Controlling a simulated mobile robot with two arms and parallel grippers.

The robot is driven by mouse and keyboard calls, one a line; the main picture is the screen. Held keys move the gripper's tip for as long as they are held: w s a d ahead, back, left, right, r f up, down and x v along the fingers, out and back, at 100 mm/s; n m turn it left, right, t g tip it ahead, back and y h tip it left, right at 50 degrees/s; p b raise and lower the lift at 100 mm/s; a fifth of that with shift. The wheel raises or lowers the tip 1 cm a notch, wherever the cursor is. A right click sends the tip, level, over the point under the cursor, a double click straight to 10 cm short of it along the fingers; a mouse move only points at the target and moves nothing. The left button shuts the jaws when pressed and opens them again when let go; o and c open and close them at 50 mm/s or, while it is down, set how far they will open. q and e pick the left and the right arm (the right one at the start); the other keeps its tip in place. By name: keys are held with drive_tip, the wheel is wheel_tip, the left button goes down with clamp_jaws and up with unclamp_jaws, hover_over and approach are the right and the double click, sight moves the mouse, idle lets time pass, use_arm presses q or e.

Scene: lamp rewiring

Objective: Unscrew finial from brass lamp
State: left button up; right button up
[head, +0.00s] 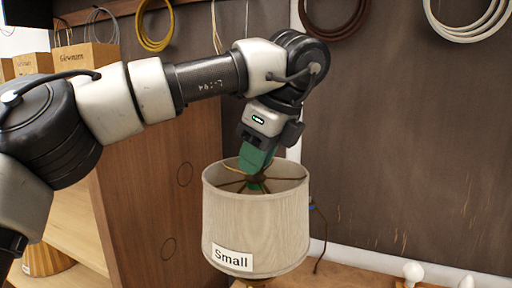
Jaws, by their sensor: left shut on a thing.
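The lamp shade (236,218) is a beige fabric drum with a "Small" label (232,258) on its lower front. Its spider spokes (230,183) meet at the middle of the open top. My left gripper (257,178) reaches down into the shade's top from above. Its green fingers are shut at the spoke hub, on the finial. The finial itself is hidden by the fingers. The shade hides nearly all of the lamp's brass body. My right gripper is out of view.
Coiled cords in yellow (154,28), brown (333,15) and white (467,25) hang on the dark back wall. A wooden cabinet side (150,190) stands left of the shade. White bulbs (413,272) stand at the lower right. A cord (319,235) hangs right of the shade.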

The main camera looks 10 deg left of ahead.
use_arm(q)
drive_tip(key=shift+r+p, duration=1.6)
drive_tip(key=shift+r, duration=0.1)
